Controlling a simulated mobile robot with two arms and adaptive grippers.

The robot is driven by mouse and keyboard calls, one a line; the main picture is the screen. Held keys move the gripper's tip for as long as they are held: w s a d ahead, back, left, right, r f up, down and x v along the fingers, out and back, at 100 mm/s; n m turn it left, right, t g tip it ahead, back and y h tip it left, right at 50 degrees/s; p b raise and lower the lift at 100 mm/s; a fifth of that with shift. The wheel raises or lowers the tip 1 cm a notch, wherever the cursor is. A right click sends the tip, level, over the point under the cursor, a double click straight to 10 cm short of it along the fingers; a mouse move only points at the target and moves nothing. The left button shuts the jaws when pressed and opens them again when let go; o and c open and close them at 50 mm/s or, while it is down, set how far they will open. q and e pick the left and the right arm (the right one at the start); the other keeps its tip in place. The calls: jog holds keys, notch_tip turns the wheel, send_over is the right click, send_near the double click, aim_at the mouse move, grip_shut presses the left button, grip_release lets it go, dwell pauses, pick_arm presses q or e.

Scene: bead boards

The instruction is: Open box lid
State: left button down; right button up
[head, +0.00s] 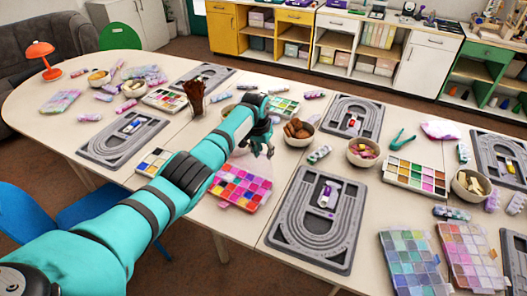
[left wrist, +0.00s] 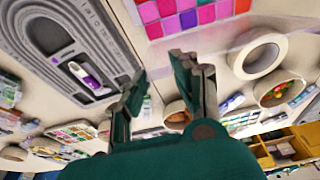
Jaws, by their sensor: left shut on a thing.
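The bead box (head: 240,187), with pink, red and purple compartments, lies on the table in the middle of the head view. It also shows at the top of the left wrist view (left wrist: 190,14). A clear, pale lid (head: 250,163) seems to stand tilted up at the box's far side; its outline is faint. My left gripper (head: 263,150) is at the lid's far edge, above the table. In the left wrist view its fingers (left wrist: 160,75) are around the faint lid edge, shut on it. My right gripper is not in view.
A grey bead board (head: 310,257) with a small bottle lies right of the box. A smaller colour palette (head: 153,162) lies to its left. A bowl of brown pieces (head: 298,132) stands behind. A tape roll (left wrist: 258,53) lies near my left gripper. Bare table shows left of the board.

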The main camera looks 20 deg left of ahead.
pick_arm(q)
jog(key=shift+w+r, duration=0.1)
jog(key=c, duration=1)
grip_release()
jog(key=v, duration=1.2)
